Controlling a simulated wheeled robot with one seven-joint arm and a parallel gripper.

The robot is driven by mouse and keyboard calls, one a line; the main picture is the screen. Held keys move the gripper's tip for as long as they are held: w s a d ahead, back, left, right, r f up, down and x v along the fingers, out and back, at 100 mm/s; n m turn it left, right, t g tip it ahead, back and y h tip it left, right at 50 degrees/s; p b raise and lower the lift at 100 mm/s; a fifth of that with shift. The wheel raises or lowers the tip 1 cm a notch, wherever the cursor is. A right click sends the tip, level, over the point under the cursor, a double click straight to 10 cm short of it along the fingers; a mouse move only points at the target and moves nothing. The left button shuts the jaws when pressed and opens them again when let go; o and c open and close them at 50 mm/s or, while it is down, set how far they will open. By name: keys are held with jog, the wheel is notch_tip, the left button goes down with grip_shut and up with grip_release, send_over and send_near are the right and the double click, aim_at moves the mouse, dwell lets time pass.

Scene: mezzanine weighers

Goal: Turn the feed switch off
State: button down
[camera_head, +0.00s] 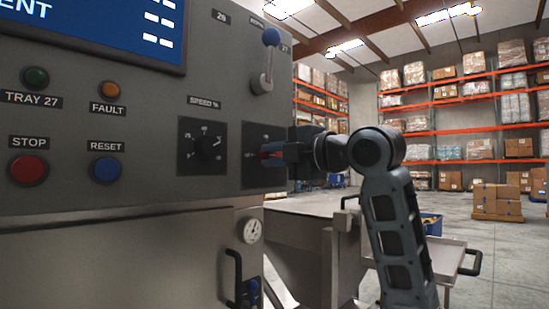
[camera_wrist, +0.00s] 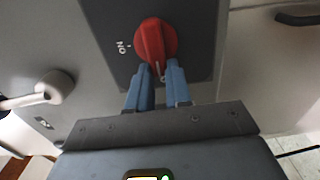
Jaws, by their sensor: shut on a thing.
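The feed switch is a red rotary knob (camera_wrist: 155,42) on a dark square plate (camera_wrist: 118,45) in the wrist view. The letters "NO", turned in the picture, stand to its left, with a small mark near them. A white line on the knob points down between the fingertips. My gripper (camera_wrist: 160,75) has its two blue fingers closed on the knob's lower edge. In the head view my gripper (camera_head: 272,153) reaches the plate (camera_head: 252,139) from the right, and it hides most of the knob.
A speed dial (camera_head: 206,146) sits left of the switch plate. Stop (camera_head: 28,170) and reset (camera_head: 106,169) buttons are further left. A gauge (camera_head: 252,231) and a black handle (camera_head: 234,275) lie below. Open floor is at right.

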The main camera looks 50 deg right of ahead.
jog(key=shift+f, duration=0.1)
jog(key=c, duration=1)
grip_release()
jog(key=shift+c, duration=0.2)
jog(key=s, duration=0.7)
jog(key=shift+s+a, duration=0.15)
jog(key=shift+s, duration=0.25)
